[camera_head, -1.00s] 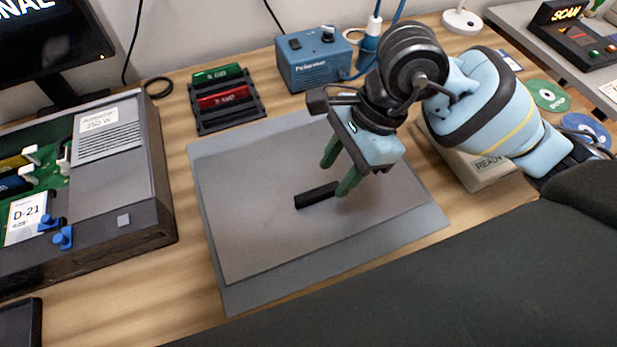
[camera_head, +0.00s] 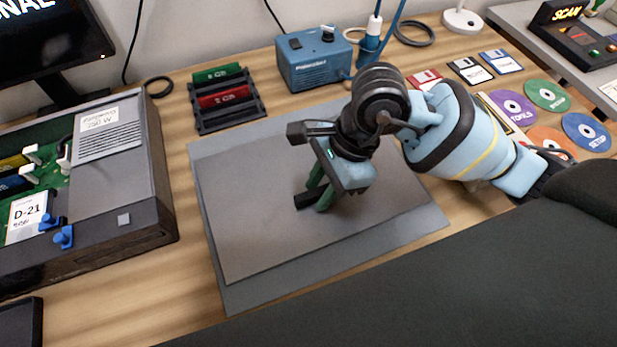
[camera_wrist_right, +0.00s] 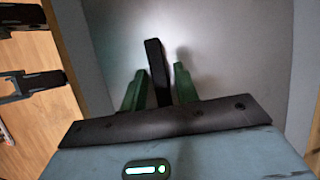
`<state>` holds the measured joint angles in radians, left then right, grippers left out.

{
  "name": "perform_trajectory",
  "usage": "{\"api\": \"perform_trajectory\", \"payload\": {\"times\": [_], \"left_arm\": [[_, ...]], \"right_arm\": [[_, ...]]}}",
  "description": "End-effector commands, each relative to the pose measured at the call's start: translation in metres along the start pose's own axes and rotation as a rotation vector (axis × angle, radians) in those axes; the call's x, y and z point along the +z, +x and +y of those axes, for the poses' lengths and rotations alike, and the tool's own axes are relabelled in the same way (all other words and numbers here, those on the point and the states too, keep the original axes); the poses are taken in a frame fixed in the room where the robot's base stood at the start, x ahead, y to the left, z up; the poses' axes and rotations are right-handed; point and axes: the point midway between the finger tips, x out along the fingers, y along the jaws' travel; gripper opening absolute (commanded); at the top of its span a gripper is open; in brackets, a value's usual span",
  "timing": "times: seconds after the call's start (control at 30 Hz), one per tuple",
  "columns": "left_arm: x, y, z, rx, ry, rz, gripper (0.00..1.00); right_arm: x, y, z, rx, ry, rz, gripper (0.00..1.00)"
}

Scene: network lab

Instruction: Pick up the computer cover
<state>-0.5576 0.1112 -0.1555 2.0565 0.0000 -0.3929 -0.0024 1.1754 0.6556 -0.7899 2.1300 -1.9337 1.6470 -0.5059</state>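The computer cover (camera_head: 265,215) is a flat grey panel lying on a slightly larger grey mat (camera_head: 228,290). A black bar handle (camera_head: 305,201) stands up from the cover's middle. My right gripper (camera_head: 319,192) is low over the cover at the handle, its green fingers pointing down. In the right wrist view the handle (camera_wrist_right: 156,68) stands between the two fingers of the gripper (camera_wrist_right: 160,85), with a small gap visible at the right finger. The gripper looks open around the handle, which is partly hidden in the head view. My left gripper is not in view.
An open computer case (camera_head: 150,190) stands at the left. A rack with green and red modules (camera_head: 225,100) and a blue box (camera_head: 313,62) are behind the mat. Floppy disks and discs (camera_head: 548,95) lie at the right. Bare wood surrounds the mat's left side.

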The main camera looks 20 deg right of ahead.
Motion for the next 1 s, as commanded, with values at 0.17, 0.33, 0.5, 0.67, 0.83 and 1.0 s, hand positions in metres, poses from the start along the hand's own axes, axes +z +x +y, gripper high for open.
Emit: {"api": "perform_trajectory", "payload": {"times": [0.17, 0.33, 0.5, 0.67, 0.83, 1.0], "left_arm": [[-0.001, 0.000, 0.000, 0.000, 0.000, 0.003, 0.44], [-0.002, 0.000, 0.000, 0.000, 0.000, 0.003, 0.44], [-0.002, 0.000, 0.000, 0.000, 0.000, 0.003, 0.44], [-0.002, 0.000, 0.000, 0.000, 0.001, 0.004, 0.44], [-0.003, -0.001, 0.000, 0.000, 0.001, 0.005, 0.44], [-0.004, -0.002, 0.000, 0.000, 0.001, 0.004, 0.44]], "right_arm": [[0.000, 0.000, 0.000, 0.000, 0.000, 0.000, 0.06], [0.000, 0.000, 0.000, 0.000, 0.000, 0.000, 0.00], [0.000, -0.001, 0.000, -0.001, 0.000, -0.001, 0.00], [0.002, -0.005, -0.001, -0.003, -0.001, -0.001, 0.00], [0.012, -0.029, -0.001, -0.007, -0.004, -0.001, 0.00], [0.025, -0.059, -0.002, -0.007, -0.004, -0.002, 0.00]]}}
